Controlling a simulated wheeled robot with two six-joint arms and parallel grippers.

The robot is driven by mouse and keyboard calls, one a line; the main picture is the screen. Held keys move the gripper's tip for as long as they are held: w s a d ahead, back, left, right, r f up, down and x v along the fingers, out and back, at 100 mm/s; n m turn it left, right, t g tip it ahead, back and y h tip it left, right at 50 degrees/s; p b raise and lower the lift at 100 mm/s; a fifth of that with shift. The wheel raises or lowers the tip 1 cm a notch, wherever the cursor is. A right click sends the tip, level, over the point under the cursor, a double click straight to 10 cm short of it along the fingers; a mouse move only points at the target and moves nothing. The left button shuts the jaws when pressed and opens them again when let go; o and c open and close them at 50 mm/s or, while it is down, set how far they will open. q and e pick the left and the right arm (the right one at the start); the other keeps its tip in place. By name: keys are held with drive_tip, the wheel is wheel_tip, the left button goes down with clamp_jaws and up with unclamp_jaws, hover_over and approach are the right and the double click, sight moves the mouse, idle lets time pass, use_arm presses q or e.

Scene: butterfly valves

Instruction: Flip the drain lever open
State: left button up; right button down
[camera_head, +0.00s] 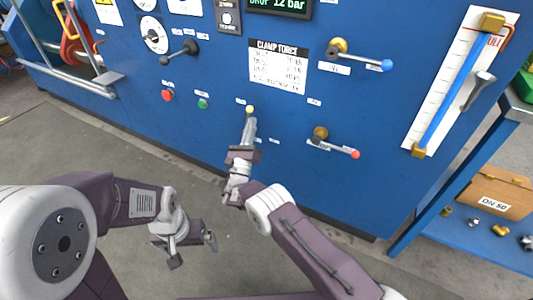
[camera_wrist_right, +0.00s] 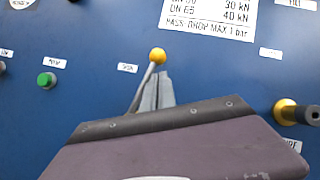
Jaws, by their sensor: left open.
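A small lever with a yellow ball knob (camera_head: 250,109) stands out from the lower middle of the blue panel. In the right wrist view its knob (camera_wrist_right: 157,55) and thin grey stem show, with a small white label to the left, too blurred to read surely. My right gripper (camera_head: 249,124) is right at this lever, just below the knob. Its grey fingers (camera_wrist_right: 160,90) look close together, with the stem beside them on the left; I cannot tell whether they touch it. My left gripper (camera_head: 193,250) is open and empty, low over the floor, away from the panel.
A red-tipped lever (camera_head: 337,149), a blue-tipped lever (camera_head: 365,61) and a black lever (camera_head: 178,53) stick out nearby. Red (camera_head: 167,95) and green (camera_head: 202,103) buttons sit to the left. Floor before the panel is clear.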

use_arm(q)
drive_tip(key=shift+f+b, duration=0.75)
drive_tip(key=shift+f, duration=0.15)
use_arm(e)
drive_tip(key=shift+w+a+r, duration=0.35)
drive_tip(key=shift+a, duration=0.3)
use_arm(q)
drive_tip(key=shift+f, duration=0.1)
use_arm(e)
drive_tip(key=shift+w+a, duration=0.1)
drive_tip(key=shift+a, duration=0.05)
